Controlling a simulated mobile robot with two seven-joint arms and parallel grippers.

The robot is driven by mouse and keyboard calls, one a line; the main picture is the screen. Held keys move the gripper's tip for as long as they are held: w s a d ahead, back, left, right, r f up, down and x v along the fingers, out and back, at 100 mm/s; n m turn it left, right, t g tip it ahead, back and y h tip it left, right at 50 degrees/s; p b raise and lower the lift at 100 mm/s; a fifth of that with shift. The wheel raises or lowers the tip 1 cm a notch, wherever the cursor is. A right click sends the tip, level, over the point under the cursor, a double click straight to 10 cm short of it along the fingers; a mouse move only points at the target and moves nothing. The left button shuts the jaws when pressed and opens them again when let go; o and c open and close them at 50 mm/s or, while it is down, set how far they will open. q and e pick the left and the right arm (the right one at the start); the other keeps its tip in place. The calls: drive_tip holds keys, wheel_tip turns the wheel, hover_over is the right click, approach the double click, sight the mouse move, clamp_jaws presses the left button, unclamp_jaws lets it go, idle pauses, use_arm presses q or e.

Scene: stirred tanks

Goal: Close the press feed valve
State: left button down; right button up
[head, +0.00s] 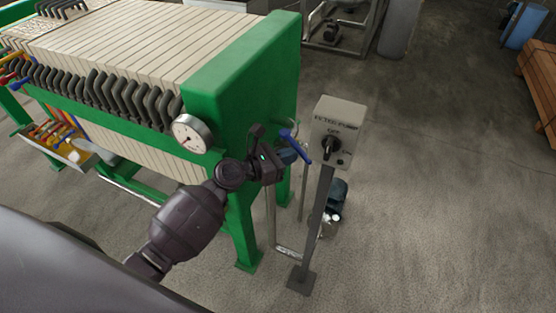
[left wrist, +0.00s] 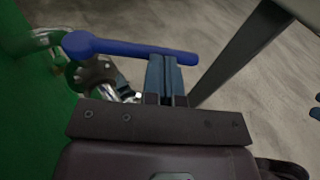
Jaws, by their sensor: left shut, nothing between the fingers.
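The press feed valve shows as a blue lever handle (head: 296,147) beside the green end of the filter press. In the left wrist view the blue handle (left wrist: 130,49) lies nearly level across the picture, its rounded pivot end at the left. The metal valve body (left wrist: 105,78) is below that end, partly hidden by my gripper. My left gripper (head: 288,156) is at the handle. In the left wrist view its blue fingers (left wrist: 165,75) are shut together with nothing between them, tips right by the handle's free half. I cannot tell whether they touch it.
A grey control box (head: 338,128) with a black knob stands on a post (head: 315,225) just right of the valve. The green press frame (head: 245,85) and a round gauge (head: 192,133) are to the left. A blue pump (head: 336,197) sits behind the post. Open floor lies right.

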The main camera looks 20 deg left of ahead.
use_arm(q)
drive_tip(key=shift+w+d+r, duration=0.1)
drive_tip(key=shift+w, duration=0.05)
idle(0.3)
drive_tip(key=shift+d+n+t+y+p, duration=0.2)
drive_tip(key=shift+n+t+y+p, duration=0.1)
drive_tip(key=shift+p, duration=0.35)
use_arm(e)
drive_tip(key=shift+s+d+r, duration=0.1)
drive_tip(key=shift+s+r, duration=0.1)
drive_tip(key=shift+r, duration=0.3)
